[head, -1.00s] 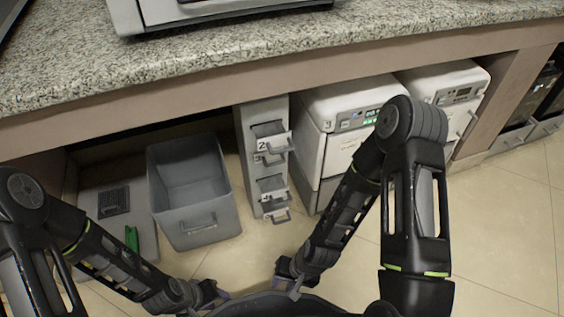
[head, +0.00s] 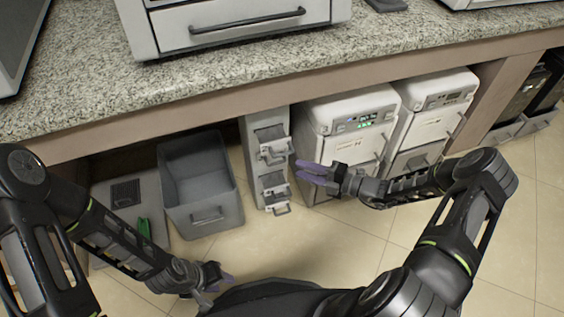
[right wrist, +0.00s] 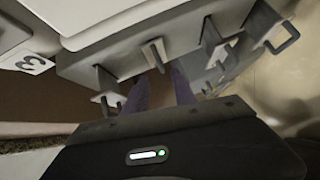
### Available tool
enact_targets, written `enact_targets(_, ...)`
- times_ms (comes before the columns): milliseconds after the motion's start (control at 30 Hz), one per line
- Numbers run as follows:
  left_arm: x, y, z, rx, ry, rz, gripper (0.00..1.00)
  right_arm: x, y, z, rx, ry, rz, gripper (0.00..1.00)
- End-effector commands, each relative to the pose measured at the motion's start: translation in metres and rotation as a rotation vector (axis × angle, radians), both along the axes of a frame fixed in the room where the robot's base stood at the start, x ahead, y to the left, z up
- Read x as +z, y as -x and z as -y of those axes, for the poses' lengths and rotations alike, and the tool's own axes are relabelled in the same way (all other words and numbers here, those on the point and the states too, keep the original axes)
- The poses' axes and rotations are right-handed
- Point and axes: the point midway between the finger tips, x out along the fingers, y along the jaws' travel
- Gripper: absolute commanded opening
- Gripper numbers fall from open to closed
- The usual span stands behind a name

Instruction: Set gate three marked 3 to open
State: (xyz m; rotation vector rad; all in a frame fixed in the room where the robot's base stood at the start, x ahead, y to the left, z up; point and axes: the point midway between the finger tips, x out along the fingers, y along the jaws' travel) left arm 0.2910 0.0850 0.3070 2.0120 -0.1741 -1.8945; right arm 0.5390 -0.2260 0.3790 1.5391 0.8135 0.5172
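The grey rack column (head: 250,140) stands under the counter with several metal gates with handles on its front. An upper gate handle (head: 277,152) and a lower gate handle (head: 277,199) stick out; their number labels are too small to read in the head view. My left gripper (head: 222,285) is open and empty, low in front of me.
White appliances (head: 350,150) stand close right of the rack. The granite counter (head: 215,85) overhangs them. The tiled floor (head: 300,245) in front is clear.

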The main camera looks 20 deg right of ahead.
Motion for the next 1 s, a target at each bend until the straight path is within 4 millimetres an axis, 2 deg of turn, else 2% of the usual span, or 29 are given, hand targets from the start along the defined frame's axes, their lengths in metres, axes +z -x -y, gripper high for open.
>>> enact_targets(267, -0.003, -0.001, 0.0, 0.002, 0.0, 0.002, 0.36, -0.002, -0.004, -0.007, 0.005, 0.003, 0.002, 0.32)
enact_targets(733, -0.019, -0.005, -0.004, 0.011, -0.007, 0.008, 0.36, -0.012, -0.045, -0.055, 0.005, 0.005, 0.002, 0.32)
enact_targets(1000, -0.019, -0.005, -0.005, 0.013, -0.007, 0.009, 0.36, -0.011, -0.05, -0.06, 0.004, 0.005, 0.0, 0.32)
